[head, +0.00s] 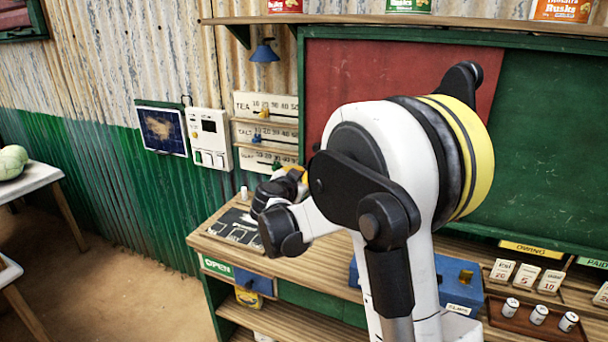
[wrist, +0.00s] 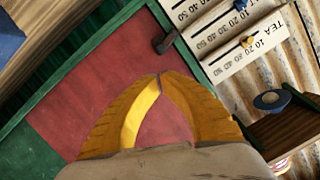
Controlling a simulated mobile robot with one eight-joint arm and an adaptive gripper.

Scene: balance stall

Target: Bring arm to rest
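My arm fills the middle and right of the head view, folded in front of the stall. My gripper (wrist: 160,77) shows in the wrist view with its two yellow fingers meeting at the tips, and nothing shows between them. In the head view only a bit of yellow finger shows past my wrist, above the counter's left part; the rest is hidden by my arm. In the wrist view the fingers point toward the red board (wrist: 85,95), with the slider scales (wrist: 240,40) at the upper right.
The wooden counter (head: 320,262) holds a dark panel (head: 238,228) at left, a blue box (head: 455,270) and a tray of small white jars (head: 538,316) at right. A shelf (head: 340,19) with tins runs above. Open floor (head: 120,280) lies left, beside a white table (head: 38,178).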

